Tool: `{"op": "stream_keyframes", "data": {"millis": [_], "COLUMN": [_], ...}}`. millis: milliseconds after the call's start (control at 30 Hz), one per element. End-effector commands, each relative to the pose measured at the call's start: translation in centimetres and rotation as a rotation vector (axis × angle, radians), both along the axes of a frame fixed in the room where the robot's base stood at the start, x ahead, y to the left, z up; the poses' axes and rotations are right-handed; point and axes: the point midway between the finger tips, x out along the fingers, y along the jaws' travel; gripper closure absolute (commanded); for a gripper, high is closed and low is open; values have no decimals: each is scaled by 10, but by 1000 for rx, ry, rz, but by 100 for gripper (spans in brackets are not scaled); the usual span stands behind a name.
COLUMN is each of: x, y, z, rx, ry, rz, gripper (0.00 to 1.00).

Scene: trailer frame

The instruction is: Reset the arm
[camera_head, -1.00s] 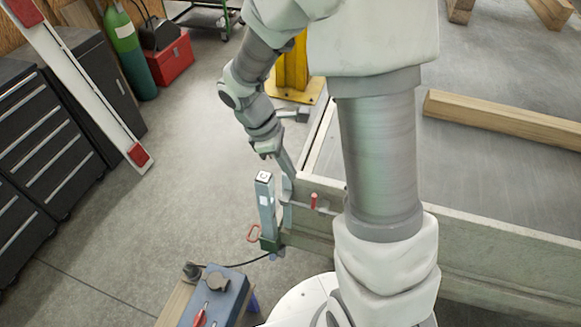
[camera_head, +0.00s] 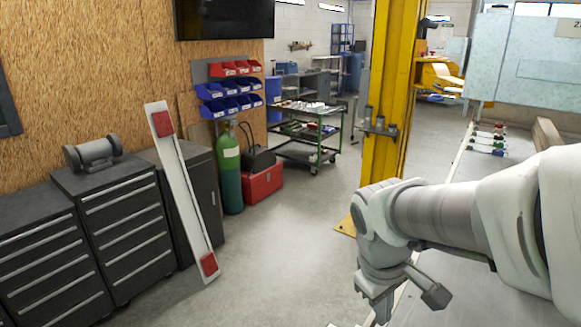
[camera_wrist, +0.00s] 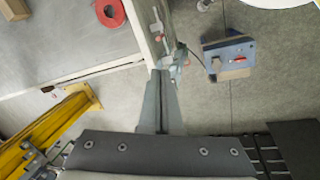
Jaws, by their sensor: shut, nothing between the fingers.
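My gripper (camera_wrist: 160,76) shows in the wrist view with its two grey fingers together, empty, pointing down toward the floor. In the head view my arm reaches in from the right edge, and its end hangs at the bottom, right of the middle; the fingers are cut off or too small to make out there. In the wrist view the trailer frame (camera_wrist: 143,35) lies beyond the fingertips, with its clamp and jack (camera_wrist: 172,60) near its corner. I cannot tell the gap between fingertips and frame.
A yellow post (camera_head: 390,90) stands behind my arm. Black drawer cabinets (camera_head: 115,225), a leaning white board (camera_head: 183,190), a green cylinder (camera_head: 229,170) and a red box (camera_head: 263,184) line the left. A blue stand (camera_wrist: 230,55) is on the floor. The middle floor is clear.

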Motion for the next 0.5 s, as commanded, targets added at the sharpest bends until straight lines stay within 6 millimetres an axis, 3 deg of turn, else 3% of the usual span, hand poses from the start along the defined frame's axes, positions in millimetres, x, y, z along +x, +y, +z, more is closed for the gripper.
{"op": "stream_keyframes", "data": {"millis": [200, 500], "x": [-33, -68], "y": [3, 10], "z": [38, 65], "rx": [124, 301], "ry": [-187, -365], "rz": [-209, -414], "gripper": [100, 100]}}
